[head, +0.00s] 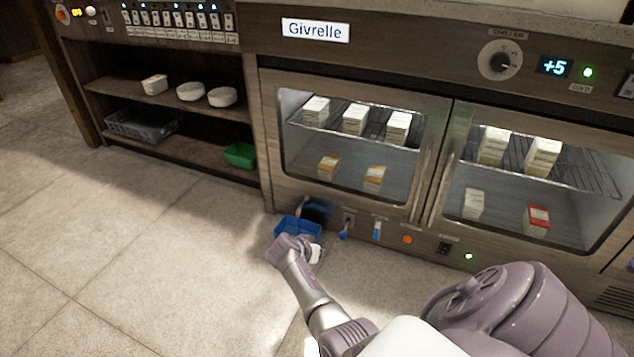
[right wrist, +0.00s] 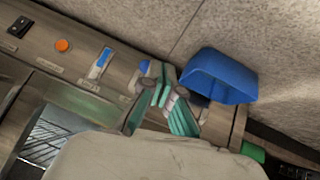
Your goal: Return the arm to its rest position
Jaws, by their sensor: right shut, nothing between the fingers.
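My right arm reaches from the bottom of the head view down to the foot of the chiller cabinet. Its gripper (right wrist: 165,97) shows in the right wrist view with teal finger pads, shut and empty. In the head view the hand end (head: 293,249) is beside and partly in front of a blue open tray (head: 297,229) at the cabinet's lower left. The same blue tray (right wrist: 222,76) shows just right of the fingers in the right wrist view. I cannot tell whether they touch. My left gripper is not in view.
The chiller cabinet (head: 355,218) has two glass doors with cartons inside. Its lower panel has an orange button (head: 407,239) and a blue-marked switch (head: 377,229). A shelf at left holds white bowls (head: 190,92), a grey crate (head: 142,124) and a green bin (head: 240,155). Floor at left is clear.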

